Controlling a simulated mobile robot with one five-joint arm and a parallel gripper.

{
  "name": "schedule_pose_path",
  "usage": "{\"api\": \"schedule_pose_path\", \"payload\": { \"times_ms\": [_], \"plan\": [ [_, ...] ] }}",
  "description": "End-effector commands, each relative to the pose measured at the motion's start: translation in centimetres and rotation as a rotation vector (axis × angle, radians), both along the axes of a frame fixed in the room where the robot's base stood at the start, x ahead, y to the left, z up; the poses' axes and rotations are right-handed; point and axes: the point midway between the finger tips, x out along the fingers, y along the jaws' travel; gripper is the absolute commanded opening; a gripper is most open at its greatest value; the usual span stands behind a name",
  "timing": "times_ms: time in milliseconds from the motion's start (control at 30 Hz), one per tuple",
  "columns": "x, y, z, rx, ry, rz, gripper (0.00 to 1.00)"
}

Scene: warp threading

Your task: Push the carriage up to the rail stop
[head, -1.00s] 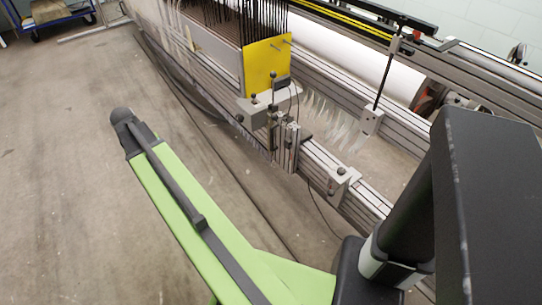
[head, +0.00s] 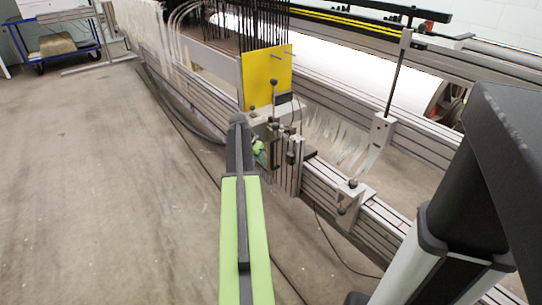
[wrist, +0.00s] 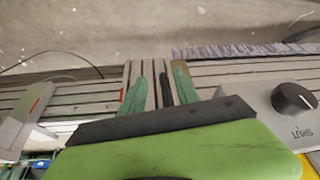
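The carriage (head: 290,168), a ribbed grey block with dark upright rods, sits on the long grey rail (head: 385,228) in the head view. The rail stop appears to be the grey bracket with a black knob (head: 348,197), farther right along the rail with a gap between. My gripper (head: 259,149) is at the carriage's left side, partly hidden by my arm. In the wrist view my gripper's green fingers (wrist: 157,88) are apart, with part of the ribbed carriage (wrist: 142,78) and a dark rod (wrist: 165,90) showing between them. Contact is unclear. A grey block with a red mark (wrist: 22,115), likely the stop, is at left.
A yellow plate (head: 267,78) stands behind the carriage, near hanging threads. A grey box with a black knob marked SHUT (wrist: 293,98) is right of my gripper in the wrist view. A thin post (head: 394,75) rises behind the rail.

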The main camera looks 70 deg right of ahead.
Motion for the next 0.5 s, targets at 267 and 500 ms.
{"api": "schedule_pose_path", "payload": {
  "times_ms": [267, 500],
  "plan": [
    [-2.4, -6.5, 0.0, 0.001, 0.001, -0.002, 0.38],
    [-3.1, -7.9, -1.2, 0.001, 0.002, 0.001, 0.38]
  ]
}}
